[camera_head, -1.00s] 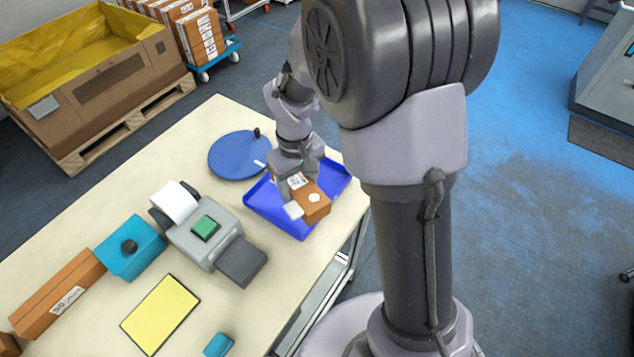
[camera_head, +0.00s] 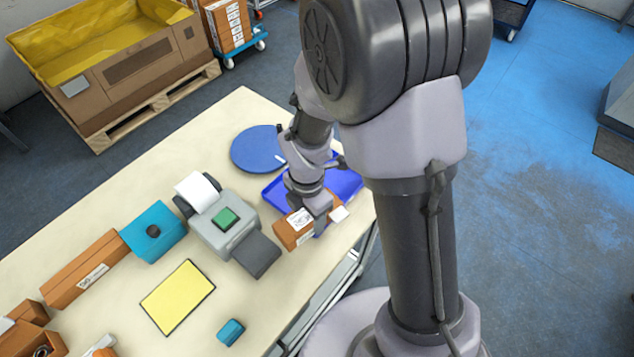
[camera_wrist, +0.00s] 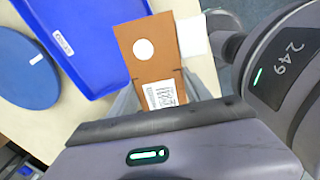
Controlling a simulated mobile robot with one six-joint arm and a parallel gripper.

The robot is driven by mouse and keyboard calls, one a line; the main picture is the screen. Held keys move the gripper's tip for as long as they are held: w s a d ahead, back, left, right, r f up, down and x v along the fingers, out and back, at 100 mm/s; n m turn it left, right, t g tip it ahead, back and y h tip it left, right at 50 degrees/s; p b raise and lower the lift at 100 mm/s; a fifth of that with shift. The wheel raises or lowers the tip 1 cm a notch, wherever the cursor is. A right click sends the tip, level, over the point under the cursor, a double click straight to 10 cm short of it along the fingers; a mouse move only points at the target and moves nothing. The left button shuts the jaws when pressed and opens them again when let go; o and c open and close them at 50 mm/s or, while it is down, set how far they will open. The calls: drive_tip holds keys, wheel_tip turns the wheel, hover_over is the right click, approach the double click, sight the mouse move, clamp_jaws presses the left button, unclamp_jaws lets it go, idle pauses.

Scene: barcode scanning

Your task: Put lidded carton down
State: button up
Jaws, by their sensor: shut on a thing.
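The lidded carton (camera_head: 292,231) is a brown box with a printed label. It also shows in the wrist view (camera_wrist: 147,62), with a white round spot and a white piece at one side. My gripper (camera_head: 317,208) is shut on it; in the wrist view the fingers are mostly hidden behind my gripper body. In the head view the carton appears over the front left edge of the blue tray (camera_head: 347,187). I cannot tell whether it touches anything beneath. In the wrist view the tray (camera_wrist: 92,70) lies left of the carton.
A blue round disc (camera_head: 258,150) lies behind the tray. A grey label printer (camera_head: 226,226) stands left of the carton. A teal box (camera_head: 152,238), a yellow mat (camera_head: 178,297) and a long brown carton (camera_head: 82,272) lie farther left. Bare table (camera_head: 258,312) shows in front.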

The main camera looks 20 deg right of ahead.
drive_tip(key=shift+s+a+n, duration=0.15)
drive_tip(key=shift+s+n, duration=0.25)
drive_tip(key=shift+n, duration=0.6)
drive_tip(key=shift+w+f, duration=0.1)
drive_tip(key=shift+w, duration=0.2)
drive_tip(key=w+d, duration=0.1)
drive_tip(key=w, duration=0.3)
drive_tip(key=w+d+f+b, duration=0.1)
drive_tip(key=w+d, duration=0.1)
drive_tip(key=w, duration=0.3)
drive_tip(key=w+d, duration=0.1)
drive_tip(key=w, duration=0.4)
drive_tip(key=shift+w+d+f, duration=0.2)
drive_tip(key=shift+d, duration=0.2)
wheel_tip(320, 180, down, 4)
drive_tip(key=shift+w+r+b, duration=0.1)
drive_tip(key=shift+r+b, duration=0.1)
drive_tip(key=shift+b, duration=0.75)
drive_tip(key=o, duration=1.3)
drive_tip(key=shift+f, duration=0.1)
drive_tip(key=shift+o, duration=0.2)
